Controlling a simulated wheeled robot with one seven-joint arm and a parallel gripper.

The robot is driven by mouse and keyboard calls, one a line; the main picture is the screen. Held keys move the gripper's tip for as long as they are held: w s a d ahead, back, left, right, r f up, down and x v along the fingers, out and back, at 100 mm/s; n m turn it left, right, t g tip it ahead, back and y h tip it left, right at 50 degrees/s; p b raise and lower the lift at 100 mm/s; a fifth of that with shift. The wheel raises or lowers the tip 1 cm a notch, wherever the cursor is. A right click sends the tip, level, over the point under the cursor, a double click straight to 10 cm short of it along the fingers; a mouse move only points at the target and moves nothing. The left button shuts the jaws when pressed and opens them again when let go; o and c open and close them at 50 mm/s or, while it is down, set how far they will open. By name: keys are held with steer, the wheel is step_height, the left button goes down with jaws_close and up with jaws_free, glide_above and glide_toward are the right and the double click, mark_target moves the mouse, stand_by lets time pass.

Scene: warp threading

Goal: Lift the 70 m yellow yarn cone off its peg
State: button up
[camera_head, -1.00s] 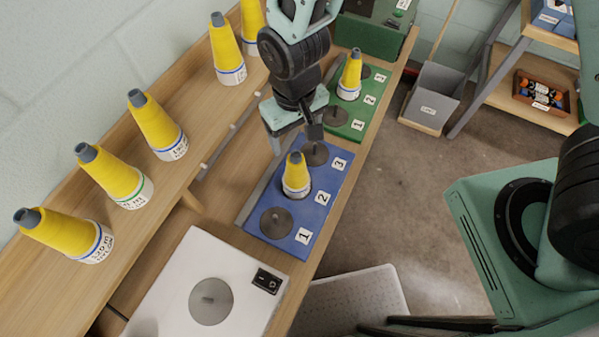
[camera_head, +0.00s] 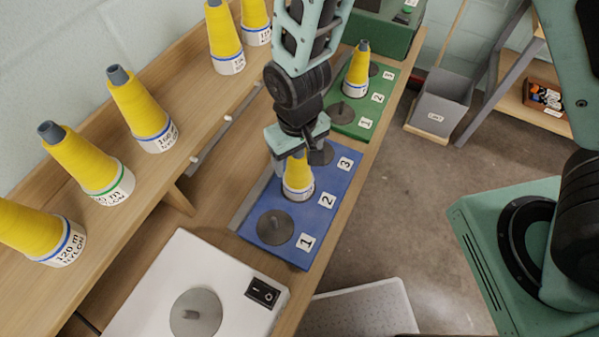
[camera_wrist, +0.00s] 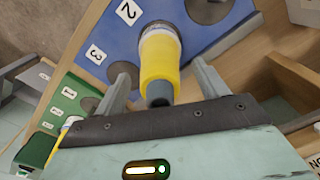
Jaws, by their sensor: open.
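A yellow yarn cone (camera_head: 298,182) with a white base band stands upright at place 2 of the blue board (camera_head: 262,201). Its length label cannot be read. My gripper (camera_head: 299,153) is above this cone, hiding its top in the head view. In the wrist view, my open gripper (camera_wrist: 162,66) has one finger on each side of the cone (camera_wrist: 160,58), with a gap visible at both sides. The cone's grey tip points toward the palm. The cone still sits on the board, and its peg is hidden beneath it.
Place 1 of the blue board has an empty round peg plate (camera_head: 275,227). A green board (camera_head: 349,122) behind bears another yellow cone (camera_head: 357,72). Several yellow cones line the wooden shelf (camera_head: 165,188) at left. A white scale-like box (camera_head: 150,290) with a switch is in front.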

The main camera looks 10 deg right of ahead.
steer(key=c, duration=0.8)
steer(key=shift+c, duration=0.2)
steer(key=shift+r, duration=0.15)
step_height(320, 180, up, 8)
steer(key=p, duration=0.6)
steer(key=shift+p, duration=0.4)
